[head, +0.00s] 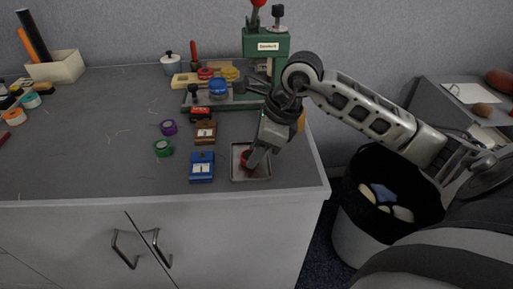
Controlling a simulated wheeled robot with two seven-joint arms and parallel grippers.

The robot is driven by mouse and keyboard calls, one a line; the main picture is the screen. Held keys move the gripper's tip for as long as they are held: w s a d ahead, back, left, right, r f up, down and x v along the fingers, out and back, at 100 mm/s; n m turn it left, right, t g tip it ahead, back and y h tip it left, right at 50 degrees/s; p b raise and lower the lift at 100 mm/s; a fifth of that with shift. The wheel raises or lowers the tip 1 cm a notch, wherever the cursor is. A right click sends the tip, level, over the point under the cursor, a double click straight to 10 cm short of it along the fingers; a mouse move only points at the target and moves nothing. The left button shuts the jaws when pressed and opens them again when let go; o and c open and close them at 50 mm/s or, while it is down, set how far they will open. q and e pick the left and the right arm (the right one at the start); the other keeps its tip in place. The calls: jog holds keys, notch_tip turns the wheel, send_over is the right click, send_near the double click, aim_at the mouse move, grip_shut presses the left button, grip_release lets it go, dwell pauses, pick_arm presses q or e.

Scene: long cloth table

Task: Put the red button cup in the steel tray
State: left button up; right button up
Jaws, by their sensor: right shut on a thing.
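The steel tray (264,175) is a small shallow square dish near the front right corner of the table. My right gripper (252,163) points down over the tray, its fingertips low inside the rim. It is shut on the red button cup (244,160), of which only a small red part shows beside the fingers. The fingers hide the rest, and I cannot tell whether the cup touches the tray floor. My left gripper is not in view.
A blue box (202,168) stands just left of the tray, with a brown box (205,132) behind it. Green (163,148) and purple (168,127) rings lie further left. A green press (266,45) stands at the back. The front left tabletop is clear.

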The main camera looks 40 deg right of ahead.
jog(key=shift+f, duration=0.1)
jog(key=o, duration=1)
jog(key=shift+r, duration=0.25)
jog(key=v, duration=1.1)
jog(key=shift+s+d+r, duration=0.1)
jog(key=shift+r, duration=0.25)
